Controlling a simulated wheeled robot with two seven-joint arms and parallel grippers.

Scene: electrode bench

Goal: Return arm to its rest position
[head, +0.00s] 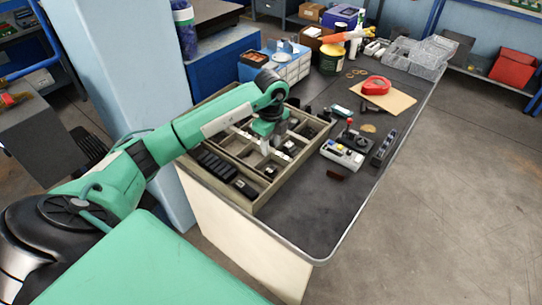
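My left arm comes in from the left and reaches over a wooden compartment tray (262,197) on the dark bench top. My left gripper (265,150) points down over the middle compartments of the tray. Its fingertips are small and partly hidden among the tray's contents, so I cannot tell whether it is open or shut or holds anything. Black blocks (215,165) lie in a row in the near left compartment, and small dark parts (270,171) lie in others. My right arm and gripper are not in view.
Right of the tray stand a grey device with buttons (342,155) and a dark strip (384,148). The bench's near right top is mostly clear.

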